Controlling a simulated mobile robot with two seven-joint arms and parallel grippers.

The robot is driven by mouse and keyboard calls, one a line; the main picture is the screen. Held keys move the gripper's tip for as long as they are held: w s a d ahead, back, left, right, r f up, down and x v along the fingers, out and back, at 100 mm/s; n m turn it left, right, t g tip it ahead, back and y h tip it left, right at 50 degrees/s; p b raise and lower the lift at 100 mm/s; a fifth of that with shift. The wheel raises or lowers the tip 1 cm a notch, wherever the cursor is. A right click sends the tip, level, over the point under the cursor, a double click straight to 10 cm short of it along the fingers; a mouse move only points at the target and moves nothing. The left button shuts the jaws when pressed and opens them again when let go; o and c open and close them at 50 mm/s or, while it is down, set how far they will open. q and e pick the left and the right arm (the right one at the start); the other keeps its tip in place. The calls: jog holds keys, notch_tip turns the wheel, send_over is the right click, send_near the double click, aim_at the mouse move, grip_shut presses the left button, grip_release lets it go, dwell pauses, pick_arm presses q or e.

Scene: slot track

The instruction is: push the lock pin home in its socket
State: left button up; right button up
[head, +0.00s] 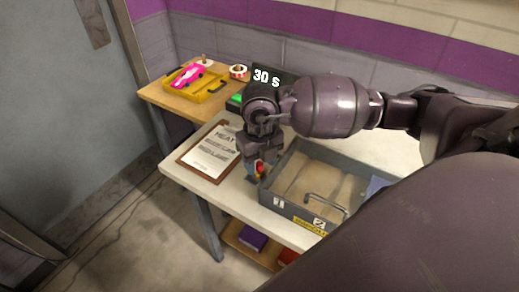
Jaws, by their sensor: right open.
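My right gripper (255,171) points down just left of the grey metal tray (262,200), above the white table's near edge. Its jaws are open. A small red and yellow piece (261,169) shows at the fingertips, next to the tray's left corner. It may be the lock pin, but it is too small and too covered to be sure. I cannot tell whether the fingers touch it. No socket can be made out; the gripper covers that spot. My left gripper is not in view.
A clipboard (208,153) lies left of the gripper. The grey tray has a metal handle (325,203). Open floor lies in front.

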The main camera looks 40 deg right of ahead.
jog(key=shift+f, duration=0.35)
jog(key=c, duration=0.7)
grip_shut()
jog(key=o, duration=0.7)
grip_release()
